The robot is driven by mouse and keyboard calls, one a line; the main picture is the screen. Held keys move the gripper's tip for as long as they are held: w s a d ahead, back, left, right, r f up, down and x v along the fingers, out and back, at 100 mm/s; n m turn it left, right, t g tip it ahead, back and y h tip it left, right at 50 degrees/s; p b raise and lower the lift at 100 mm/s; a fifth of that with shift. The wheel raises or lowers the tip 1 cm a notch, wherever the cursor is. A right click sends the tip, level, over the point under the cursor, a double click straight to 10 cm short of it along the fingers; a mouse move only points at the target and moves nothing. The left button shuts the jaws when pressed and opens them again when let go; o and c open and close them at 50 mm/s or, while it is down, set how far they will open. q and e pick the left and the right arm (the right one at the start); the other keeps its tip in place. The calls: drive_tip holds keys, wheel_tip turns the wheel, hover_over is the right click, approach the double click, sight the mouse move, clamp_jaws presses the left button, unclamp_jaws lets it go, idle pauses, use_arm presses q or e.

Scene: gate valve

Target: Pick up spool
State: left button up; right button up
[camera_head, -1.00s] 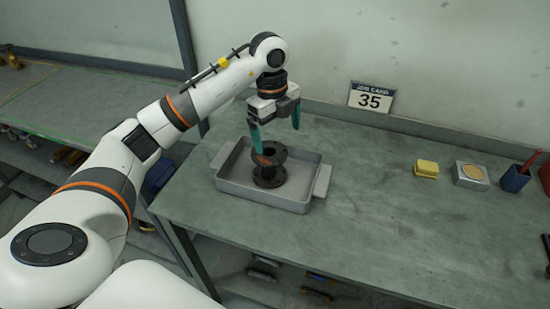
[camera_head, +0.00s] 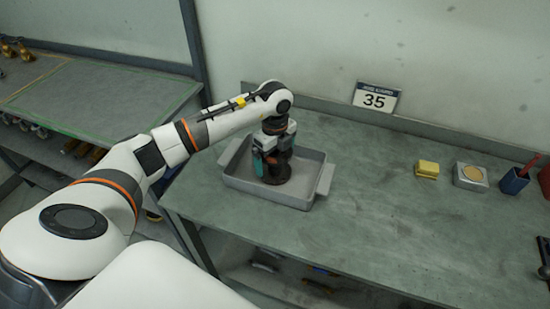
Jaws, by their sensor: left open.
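The dark flanged spool (camera_head: 277,173) stands upright in a grey metal tray (camera_head: 304,201) on the workbench. My left gripper (camera_head: 270,165) is lowered at the spool and points down, with its teal fingers beside the spool's body. It is open. One teal finger shows at the spool's left front; the other is mostly hidden, and I cannot tell whether either touches the spool. The upper part of the spool is hidden by the gripper. My right gripper is not in view.
On the bench to the right are a yellow sponge (camera_head: 427,169), a grey tin (camera_head: 470,177) and a blue cup (camera_head: 513,182).

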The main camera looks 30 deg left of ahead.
use_arm(q)
drive_tip(key=shift+f, duration=0.3)
drive_tip(key=c, duration=1.7)
drive_tip(key=shift+w+r, duration=0.1)
drive_tip(key=shift+r, duration=0.05)
